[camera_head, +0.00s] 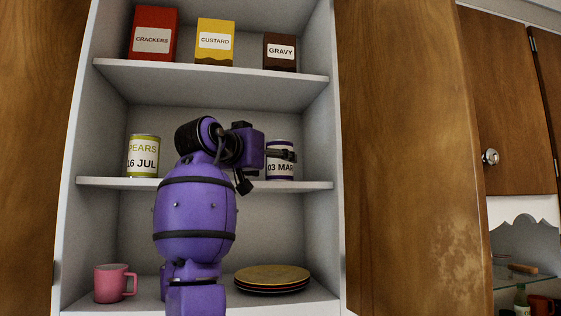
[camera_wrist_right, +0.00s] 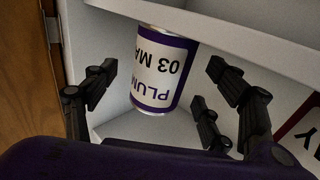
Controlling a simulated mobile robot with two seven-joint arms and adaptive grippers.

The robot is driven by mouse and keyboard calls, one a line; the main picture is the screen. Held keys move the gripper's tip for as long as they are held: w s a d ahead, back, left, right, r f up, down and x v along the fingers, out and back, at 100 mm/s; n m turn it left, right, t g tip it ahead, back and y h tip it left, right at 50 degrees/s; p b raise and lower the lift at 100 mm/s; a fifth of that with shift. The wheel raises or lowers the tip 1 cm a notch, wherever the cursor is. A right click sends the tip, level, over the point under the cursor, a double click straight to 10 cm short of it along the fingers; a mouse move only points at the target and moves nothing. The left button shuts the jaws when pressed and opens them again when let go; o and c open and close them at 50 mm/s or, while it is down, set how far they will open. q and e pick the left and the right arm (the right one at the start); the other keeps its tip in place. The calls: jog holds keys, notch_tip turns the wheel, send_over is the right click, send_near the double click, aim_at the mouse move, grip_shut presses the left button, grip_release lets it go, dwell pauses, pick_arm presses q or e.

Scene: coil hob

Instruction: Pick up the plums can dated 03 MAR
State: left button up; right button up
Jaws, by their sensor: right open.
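The plums can (camera_head: 281,173) is white and purple and stands on the middle shelf at the right, with "03 MAR" on its label. The right wrist view shows the plums can (camera_wrist_right: 157,72) upside down, with "PLUM" and "03 MA" readable. My right gripper (camera_head: 266,168) is open in front of the can and partly covers it. In the right wrist view its fingers (camera_wrist_right: 160,88) are spread to either side of the can, with nothing held; contact cannot be told. My left gripper is not in view.
A pears can (camera_head: 142,157) marked 16 JUL stands at the left of the middle shelf (camera_head: 105,183). Above are crackers (camera_head: 152,38), custard (camera_head: 214,42) and gravy (camera_head: 279,51) boxes. Below are a pink mug (camera_head: 112,283) and stacked plates (camera_head: 271,279). The cupboard's side walls flank the shelves.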

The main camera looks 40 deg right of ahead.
aim_at(279, 160)
jog(key=x, duration=0.4)
jog(key=shift+w+r, duration=0.1)
jog(key=c, duration=1.6)
jog(key=shift+r, duration=0.1)
jog(key=shift+c, duration=0.5)
